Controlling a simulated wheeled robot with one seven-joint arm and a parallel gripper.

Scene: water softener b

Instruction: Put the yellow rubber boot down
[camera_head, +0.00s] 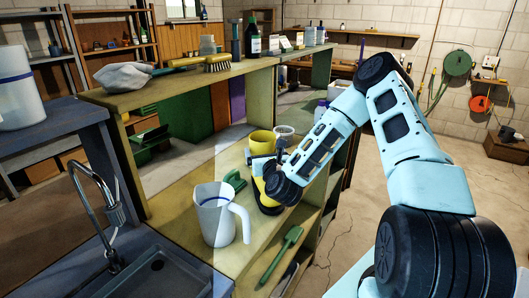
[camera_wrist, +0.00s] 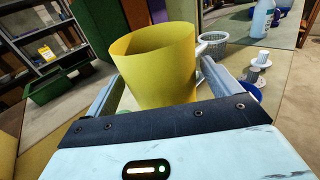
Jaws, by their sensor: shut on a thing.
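The yellow rubber boot (camera_head: 262,139) is upright at the wooden bench, with its open top upward. Its lower part shows below my gripper (camera_head: 266,160) in the head view, partly hidden by my wrist. I cannot tell whether its sole touches the bench top. In the wrist view the boot's shaft (camera_wrist: 158,62) stands between the two fingers of my gripper (camera_wrist: 160,88), which is shut on it. The boot's foot is hidden in the wrist view.
A white measuring jug (camera_head: 214,218) stands on the bench in front of the boot. A green object (camera_head: 235,181) lies left of the boot. A small white basket (camera_wrist: 229,47) is behind it. A raised shelf (camera_head: 178,84) runs along the back. Bare bench (camera_head: 172,190) shows on the left.

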